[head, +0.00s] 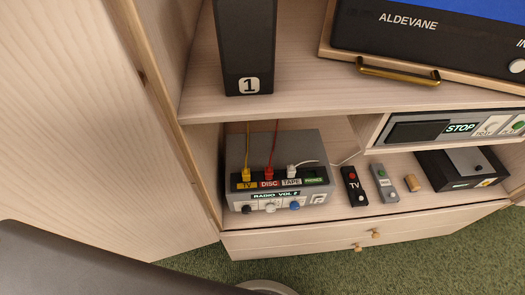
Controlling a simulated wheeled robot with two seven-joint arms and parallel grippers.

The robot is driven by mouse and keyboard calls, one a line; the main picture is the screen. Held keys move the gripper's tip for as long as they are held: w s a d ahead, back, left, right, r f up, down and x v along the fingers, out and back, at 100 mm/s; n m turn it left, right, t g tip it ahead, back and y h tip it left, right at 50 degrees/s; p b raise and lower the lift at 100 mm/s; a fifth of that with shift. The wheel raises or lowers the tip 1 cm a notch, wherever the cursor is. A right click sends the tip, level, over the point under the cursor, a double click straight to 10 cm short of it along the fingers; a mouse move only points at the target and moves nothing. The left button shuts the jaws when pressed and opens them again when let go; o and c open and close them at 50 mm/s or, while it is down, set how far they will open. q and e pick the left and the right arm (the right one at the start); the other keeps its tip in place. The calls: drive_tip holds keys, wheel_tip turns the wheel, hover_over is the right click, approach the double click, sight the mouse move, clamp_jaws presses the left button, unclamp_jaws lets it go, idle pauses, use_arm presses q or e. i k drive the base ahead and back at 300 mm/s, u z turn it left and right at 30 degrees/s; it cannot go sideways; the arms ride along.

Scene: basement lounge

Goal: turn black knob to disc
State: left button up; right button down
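A grey switch box (235,155) stands on the lower shelf of the cabinet. Its small black knob (247,209) is at the left of its front, beside a white knob (270,208) and a blue knob (295,205). The knob's pointer is too small to read. A lit strip (276,196) above the knobs reads "RADIO VOL 2". Labels above it read TV, DISC (268,184), TAPE and, in lit green, what looks like PHONO. Yellow, red and white plugs stand above the first labels. Neither of my grippers is in view.
Right of the box lie a black TV remote (354,186), a grey remote (385,184), a cork-coloured cylinder (412,182) and a black device (460,168). The upper shelf (300,92) overhangs the box. A cabinet side panel (165,100) stands at left.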

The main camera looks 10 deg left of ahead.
sight(247, 209)
drive_tip(key=u, duration=1.85)
drive_tip(key=k, duration=1.2)
drive_tip(key=z, duration=1.95)
